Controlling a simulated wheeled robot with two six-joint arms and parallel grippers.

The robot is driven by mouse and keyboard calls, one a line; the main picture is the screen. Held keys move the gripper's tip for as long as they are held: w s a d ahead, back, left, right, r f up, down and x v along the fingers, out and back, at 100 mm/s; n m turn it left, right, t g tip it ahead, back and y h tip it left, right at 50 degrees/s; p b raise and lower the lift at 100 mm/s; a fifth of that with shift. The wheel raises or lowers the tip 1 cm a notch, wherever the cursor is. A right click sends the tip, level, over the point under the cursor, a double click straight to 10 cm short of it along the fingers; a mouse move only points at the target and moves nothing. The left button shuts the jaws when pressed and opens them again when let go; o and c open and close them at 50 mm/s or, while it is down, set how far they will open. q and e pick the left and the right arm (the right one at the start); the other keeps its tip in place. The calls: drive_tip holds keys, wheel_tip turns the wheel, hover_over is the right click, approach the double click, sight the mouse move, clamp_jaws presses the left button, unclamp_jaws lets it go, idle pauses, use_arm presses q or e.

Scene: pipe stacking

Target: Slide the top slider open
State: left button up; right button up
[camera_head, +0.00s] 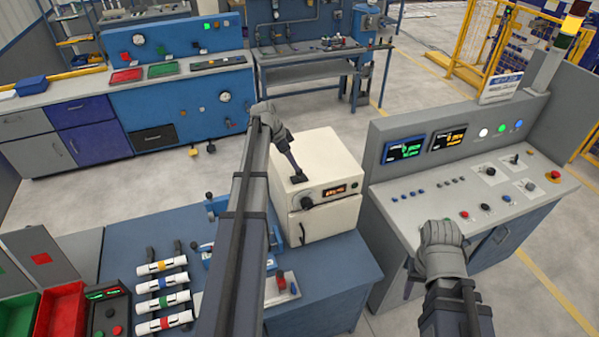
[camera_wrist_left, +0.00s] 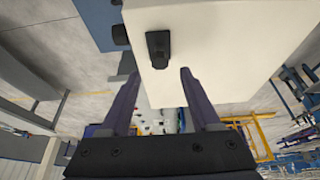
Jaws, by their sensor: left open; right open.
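The cream box (camera_head: 322,180) stands on the blue workbench. A black slider handle (camera_head: 298,179) is on its top, partly hidden by my left gripper (camera_head: 295,170). In the left wrist view, the handle (camera_wrist_left: 158,48) sits on the pale box face (camera_wrist_left: 215,40). My left gripper (camera_wrist_left: 160,76) is open there, with the handle just past its fingertips and roughly between them. I cannot tell whether the fingers touch it. My right gripper (camera_head: 412,284) is open near the grey console, far from the slider; its fingers are mostly hidden.
The box front has an orange display (camera_head: 334,190) and a black knob (camera_head: 306,203). Pipes with coloured bands (camera_head: 162,283) lie in a rack at the left, beside red and green bins. The grey control console (camera_head: 460,200) stands close on the right.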

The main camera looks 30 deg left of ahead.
sight(299, 175)
use_arm(q)
drive_tip(key=b+x, duration=0.5)
drive_tip(key=x, duration=0.2)
drive_tip(key=shift+b, duration=0.4)
drive_tip(key=shift+r, duration=0.1)
clamp_jaws()
idle(0.9)
